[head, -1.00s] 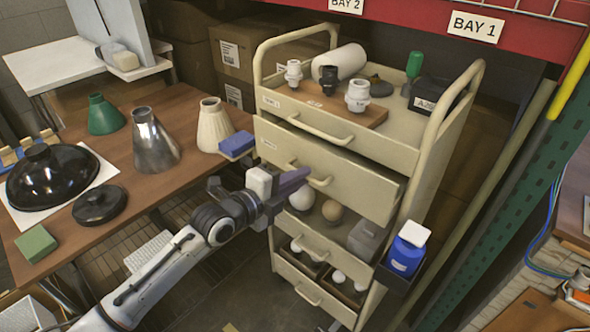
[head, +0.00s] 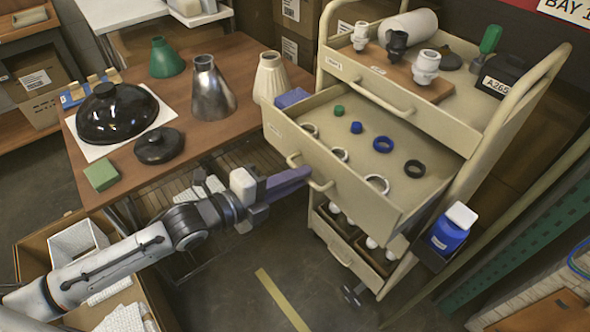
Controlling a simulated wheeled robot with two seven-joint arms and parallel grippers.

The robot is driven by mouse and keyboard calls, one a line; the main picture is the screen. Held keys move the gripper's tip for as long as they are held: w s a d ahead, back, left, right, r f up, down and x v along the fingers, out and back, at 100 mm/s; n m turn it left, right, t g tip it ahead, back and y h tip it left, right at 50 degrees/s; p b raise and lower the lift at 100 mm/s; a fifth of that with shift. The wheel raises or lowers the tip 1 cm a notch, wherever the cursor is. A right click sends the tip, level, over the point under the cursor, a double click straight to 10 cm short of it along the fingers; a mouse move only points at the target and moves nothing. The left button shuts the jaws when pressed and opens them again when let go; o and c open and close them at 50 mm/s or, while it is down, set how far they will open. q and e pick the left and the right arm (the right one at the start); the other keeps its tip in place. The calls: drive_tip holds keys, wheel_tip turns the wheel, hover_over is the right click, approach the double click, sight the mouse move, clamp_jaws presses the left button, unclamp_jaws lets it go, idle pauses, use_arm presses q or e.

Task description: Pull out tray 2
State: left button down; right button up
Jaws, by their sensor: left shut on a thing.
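Tray 2 (head: 330,188) is a cream drawer in the cart, below the top drawer. The purple-grey fingers hide part of the handle. My right gripper is not in view.
The cart's top (head: 455,88) holds lamp sockets, a white roll and a green-handled tool. The wooden table (head: 226,132) at left carries lampshades and a black dome. A blue bottle (head: 448,234) hangs at the cart's right side. Floor (head: 225,285) is clear before the cart.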

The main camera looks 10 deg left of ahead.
use_arm(q)
drive_tip(key=c, duration=1.9)
unclamp_jaws()
drive_tip(key=shift+o, duration=0.2)
drive_tip(key=shift+s+a, duration=0.1)
drive_tip(key=v, duration=1)
drive_tip(key=shift+a, duration=0.1)
drive_tip(key=s+f+n+g+y, duration=0.2)
drive_tip(key=s+f+n, duration=0.5)
drive_tip(key=f+n, duration=0.4)
drive_tip(key=s+f+n+g+y, duration=0.1)
drive_tip(key=s+f+n+y, duration=0.4)
drive_tip(key=f+n, duration=0.7)
wheel_tip(320, 180, down, 2)
drive_tip(key=shift+s+a+f+n+g, duration=0.1)
drive_tip(key=shift+s+a+n+g, duration=0.2)
drive_tip(key=shift+s, duration=0.85)
